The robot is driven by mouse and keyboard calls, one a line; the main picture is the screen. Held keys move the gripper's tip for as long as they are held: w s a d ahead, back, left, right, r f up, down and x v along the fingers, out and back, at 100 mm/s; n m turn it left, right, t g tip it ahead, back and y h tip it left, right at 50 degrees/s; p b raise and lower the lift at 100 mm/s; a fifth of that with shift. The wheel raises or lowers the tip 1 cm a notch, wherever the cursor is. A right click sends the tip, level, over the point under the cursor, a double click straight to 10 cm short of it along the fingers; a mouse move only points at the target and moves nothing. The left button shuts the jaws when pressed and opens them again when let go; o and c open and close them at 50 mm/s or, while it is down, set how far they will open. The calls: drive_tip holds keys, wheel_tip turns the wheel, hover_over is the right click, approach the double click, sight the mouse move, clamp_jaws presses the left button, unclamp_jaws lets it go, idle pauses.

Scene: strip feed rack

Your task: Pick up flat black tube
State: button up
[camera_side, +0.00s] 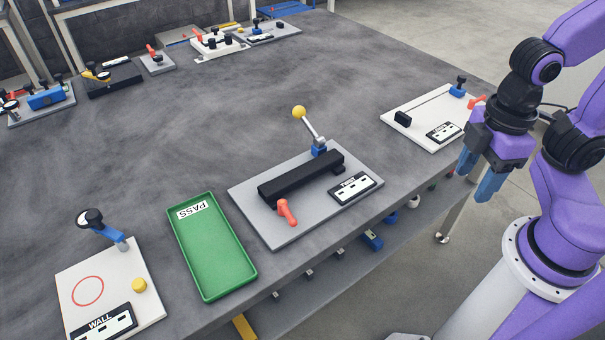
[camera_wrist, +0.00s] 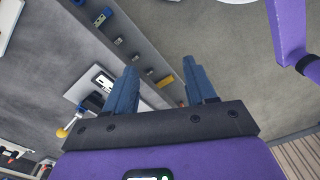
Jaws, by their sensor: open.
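A flat black tube (camera_side: 301,179), a long black bar, lies across a grey fixture plate (camera_side: 262,220) in the middle of the side view. A lever with a yellow ball (camera_side: 299,112) stands behind the tube, and a red handle (camera_side: 287,211) is at its near left. My gripper (camera_side: 477,180) is open and empty, well to the right of the tube, beyond the table edge, with its blue fingers pointing down. In the wrist view my gripper (camera_wrist: 162,86) shows its fingers apart. The yellow ball (camera_wrist: 62,133) is left of them there; I cannot make out the tube.
A green PASS tray (camera_side: 213,250) and a white WALL board (camera_side: 150,270) lie left of the fixture. A white plate (camera_side: 408,137) with a black block lies near my gripper. More fixtures line the far edge; the table's middle is clear.

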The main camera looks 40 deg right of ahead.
drive_tip(key=w+a+n+t+y, duration=0.1)
drive_tip(key=w+a+t+y, duration=0.2)
drive_tip(key=w, duration=1.4)
drive_tip(key=w+a+t+y, duration=0.2)
drive_tip(key=w+t, duration=0.3)
drive_tip(key=w, duration=1.1)
drive_tip(key=n+g+y, duration=0.4)
drive_tip(key=g+y, duration=0.4)
approach(322, 161)
drive_tip(key=x, duration=0.3)
drive_tip(key=shift+s+a, duration=0.1)
drive_tip(key=shift+a, duration=0.2)
drive_tip(key=shift+x, duration=2.65)
drive_tip(key=shift+f, duration=0.15)
